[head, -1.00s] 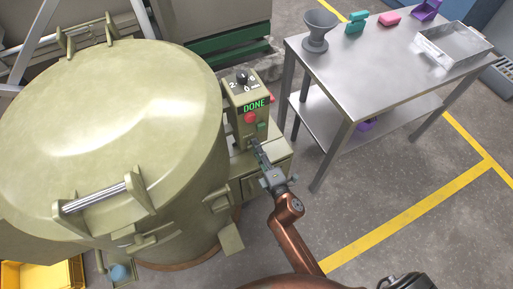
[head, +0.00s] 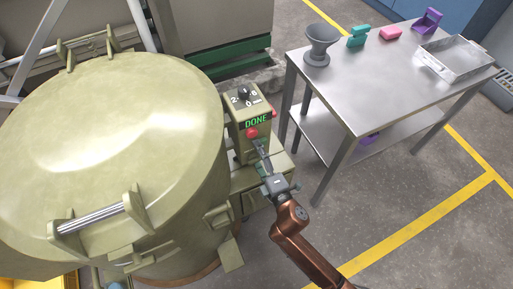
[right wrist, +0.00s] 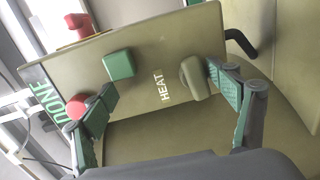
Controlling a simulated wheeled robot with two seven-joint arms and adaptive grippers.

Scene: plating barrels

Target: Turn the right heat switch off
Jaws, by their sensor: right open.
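The heat switch (right wrist: 197,77) is an olive knob beside the word HEAT on the panel of an olive control box (head: 245,103). My right gripper (right wrist: 162,85) is open, with its two fingers spread in front of that panel. In the right wrist view, the knob lies between the fingers, right by the right-hand finger; I cannot tell whether they touch. The other finger is near the red button (right wrist: 76,107). In the head view, my right gripper (head: 259,148) hides the knob. The box's display (head: 256,122) reads DONE. My left gripper is out of view.
A large olive barrel (head: 110,150) with a domed lid stands left of the control box. A steel table (head: 385,75) with a grey funnel (head: 320,45) and a metal tray (head: 455,60) stands to the right. A green button (right wrist: 119,65) is on the panel.

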